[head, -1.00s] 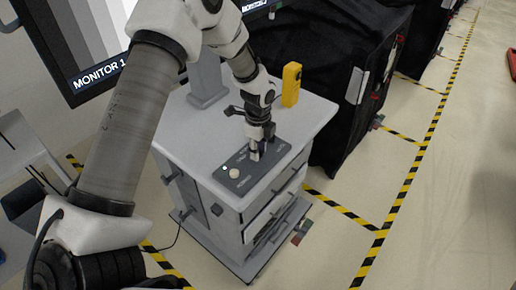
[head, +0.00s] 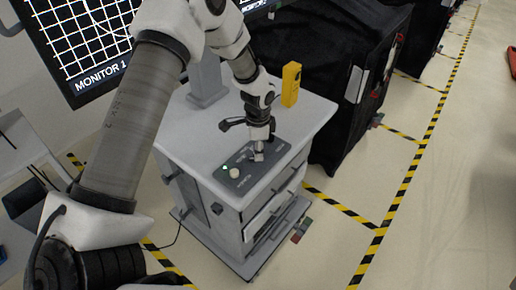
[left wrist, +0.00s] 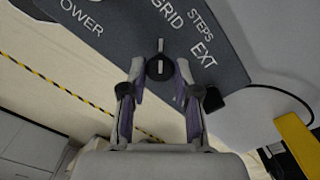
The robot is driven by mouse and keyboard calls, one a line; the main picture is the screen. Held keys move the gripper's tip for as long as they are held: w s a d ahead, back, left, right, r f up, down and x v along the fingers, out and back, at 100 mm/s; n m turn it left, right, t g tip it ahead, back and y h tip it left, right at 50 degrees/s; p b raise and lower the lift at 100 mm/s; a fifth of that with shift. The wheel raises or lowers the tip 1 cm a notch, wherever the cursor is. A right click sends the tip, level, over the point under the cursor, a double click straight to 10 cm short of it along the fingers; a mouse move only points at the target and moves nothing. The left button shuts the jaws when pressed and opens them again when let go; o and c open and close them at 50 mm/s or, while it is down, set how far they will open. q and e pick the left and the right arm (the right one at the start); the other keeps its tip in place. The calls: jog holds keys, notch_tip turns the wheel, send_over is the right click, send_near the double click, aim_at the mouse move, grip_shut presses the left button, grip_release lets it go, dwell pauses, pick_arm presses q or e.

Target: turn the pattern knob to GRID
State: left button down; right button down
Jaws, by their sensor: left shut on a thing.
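The pattern knob (left wrist: 160,68) is a dark round knob with a white pointer line, on the dark control panel (left wrist: 218,62). Its pointer is toward the GRID label (left wrist: 166,14); STEPS and EXT are printed to the right. My left gripper (head: 259,156) reaches down onto the panel on top of the cart. In the left wrist view its two fingers (left wrist: 159,72) are on either side of the knob, shut on it. In the head view the gripper hides the knob. Monitor 1 (head: 85,35) shows a white grid on black. My right gripper is not in view.
The panel also carries a cream round button (head: 236,173) and a green light (head: 224,168). A yellow device (head: 291,84) stands at the back of the grey cart top (head: 317,112). A black-covered cart (head: 340,125) stands close on the right.

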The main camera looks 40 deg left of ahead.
pick_arm(q)
jog(key=shift+s+f, duration=0.2)
jog(key=shift+f, duration=0.15)
jog(key=c, duration=0.9)
grip_release()
jog(key=shift+r, duration=0.1)
jog(key=shift+o, duration=0.2)
jog(key=shift+w, duration=0.1)
jog(key=shift+r, duration=0.1)
jog(key=shift+r, duration=0.25)
notch_tip(320, 180, up, 11)
jog(key=shift+r, duration=0.2)
